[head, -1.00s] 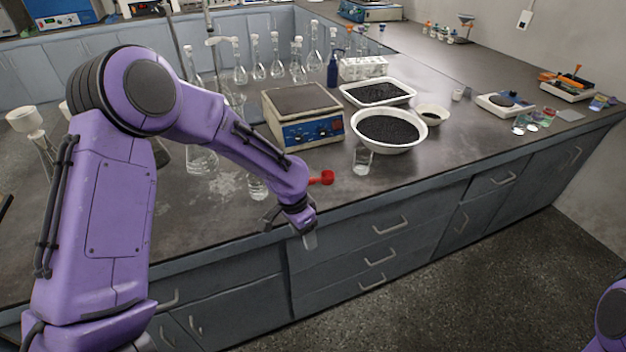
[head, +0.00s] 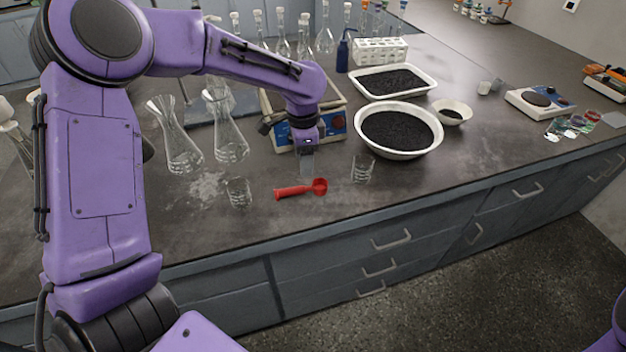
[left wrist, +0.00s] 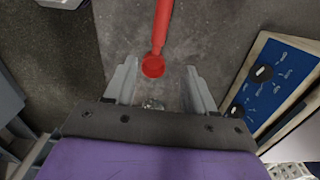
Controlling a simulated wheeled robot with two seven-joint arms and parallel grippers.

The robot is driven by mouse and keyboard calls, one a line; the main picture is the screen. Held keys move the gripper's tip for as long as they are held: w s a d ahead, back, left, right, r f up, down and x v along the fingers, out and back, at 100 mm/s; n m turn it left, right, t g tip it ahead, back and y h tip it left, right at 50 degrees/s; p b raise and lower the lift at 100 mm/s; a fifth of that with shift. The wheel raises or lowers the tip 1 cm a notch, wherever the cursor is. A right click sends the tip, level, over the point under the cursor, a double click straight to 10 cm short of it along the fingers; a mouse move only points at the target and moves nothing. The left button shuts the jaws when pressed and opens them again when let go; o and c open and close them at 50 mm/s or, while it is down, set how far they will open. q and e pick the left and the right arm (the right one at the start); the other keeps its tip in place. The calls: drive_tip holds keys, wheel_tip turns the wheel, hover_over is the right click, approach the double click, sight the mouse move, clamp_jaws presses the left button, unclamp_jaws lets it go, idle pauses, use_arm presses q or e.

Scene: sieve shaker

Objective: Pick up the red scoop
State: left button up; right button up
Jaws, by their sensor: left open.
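The red scoop (head: 301,188) lies on the dark bench top near its front edge, with its handle to the left and its bowl to the right. It also shows in the left wrist view (left wrist: 158,40), with its bowl near the gap between the fingers and its handle running up out of the picture. My left gripper (head: 307,170) is above the bench, just behind the scoop in the head view. Its fingers (left wrist: 158,88) are apart with nothing between them. My right gripper is not in view.
A glass beaker (head: 239,192) stands left of the scoop and another (head: 362,170) right of it. The shaker box with the blue panel (head: 333,122) is behind my gripper. A white bowl of black grains (head: 427,150) stands to the right. Flasks (head: 182,155) stand at left.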

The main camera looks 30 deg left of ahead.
sight(303, 187)
use_arm(q)
drive_tip(key=f, duration=0.1)
drive_tip(key=s+f, duration=0.1)
drive_tip(key=f, duration=0.1)
drive_tip(key=shift+s+f, duration=0.3)
drive_tip(key=f, duration=0.2)
drive_tip(key=w+f, duration=0.1)
drive_tip(key=f, duration=0.2)
drive_tip(key=shift+f+p, duration=0.25)
drive_tip(key=shift+p, duration=0.05)
drive_tip(key=shift+a+f, duration=0.1)
drive_tip(key=shift+s, duration=0.2)
drive_tip(key=shift+c, duration=0.3)
drive_tip(key=shift+w, duration=0.1)
clamp_jaws()
